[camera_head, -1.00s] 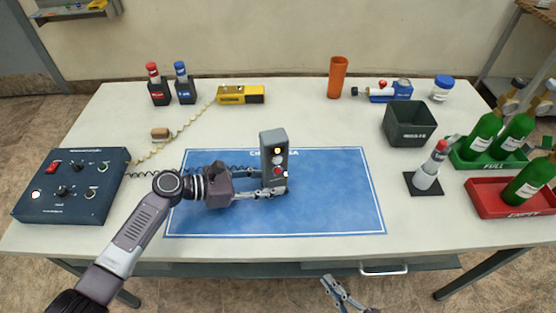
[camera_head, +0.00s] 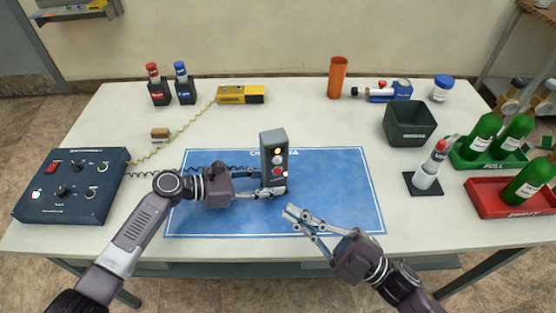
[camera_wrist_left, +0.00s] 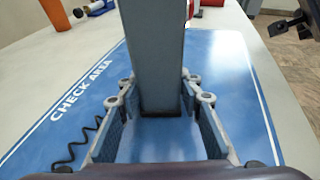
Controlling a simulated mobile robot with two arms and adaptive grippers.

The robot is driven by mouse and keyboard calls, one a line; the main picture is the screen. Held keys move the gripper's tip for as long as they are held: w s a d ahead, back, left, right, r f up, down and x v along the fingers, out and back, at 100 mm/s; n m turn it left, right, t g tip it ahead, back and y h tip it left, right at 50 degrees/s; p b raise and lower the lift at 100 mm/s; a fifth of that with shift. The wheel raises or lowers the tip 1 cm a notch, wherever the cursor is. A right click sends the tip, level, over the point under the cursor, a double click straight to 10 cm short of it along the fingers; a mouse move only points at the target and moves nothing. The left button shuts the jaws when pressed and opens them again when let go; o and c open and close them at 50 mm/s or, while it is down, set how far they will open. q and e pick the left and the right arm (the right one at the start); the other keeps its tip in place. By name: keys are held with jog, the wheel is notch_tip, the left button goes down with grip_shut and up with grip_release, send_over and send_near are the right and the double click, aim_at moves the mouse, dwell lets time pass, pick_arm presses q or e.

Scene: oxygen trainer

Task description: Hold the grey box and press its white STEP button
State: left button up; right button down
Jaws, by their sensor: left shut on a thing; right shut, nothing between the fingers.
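The grey box (camera_head: 273,148) stands upright on the blue check-area mat (camera_head: 340,190). Its front carries a lit yellowish button, a white button (camera_head: 277,160) and a red button. I cannot read which is labelled STEP. My left gripper (camera_head: 272,191) is shut on the lower part of the box, with a finger on each side; in the left wrist view the box (camera_wrist_left: 155,50) rises between the fingers. My right gripper (camera_head: 289,211) is shut and empty, over the mat in front of the box and a little to its right, apart from it.
A blue control panel (camera_head: 72,184) lies at the left, with a coiled cable running toward the box. A dark bin (camera_head: 409,122), a white-and-red bottle in a stand (camera_head: 426,178), and green and red trays (camera_head: 490,200) of green bottles stand at the right. The mat's right part is clear.

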aim_at(278, 161)
jog(key=m, duration=0.1)
jog(key=w+m+h, duration=0.1)
jog(key=m, duration=0.1)
jog(key=w+d+m, duration=0.1)
jog(key=shift+f+h, duration=0.3)
jog(key=shift+w, duration=0.1)
jog(key=shift+w+a, duration=0.4)
jog(key=shift+w, duration=1)
jog(key=shift+w+a, duration=0.45)
jog(key=shift+w, duration=0.9)
jog(key=shift+w+a, duration=0.4)
jog(key=shift+w, duration=1)
jog(key=shift+w, duration=0.1)
jog(key=shift+w+a, duration=0.1)
jog(key=shift+w, duration=0.25)
jog(key=shift+w+a, duration=0.1)
jog(key=shift+w, duration=0.25)
jog(key=shift+s+d, duration=0.2)
jog(key=shift+s, duration=0.6)
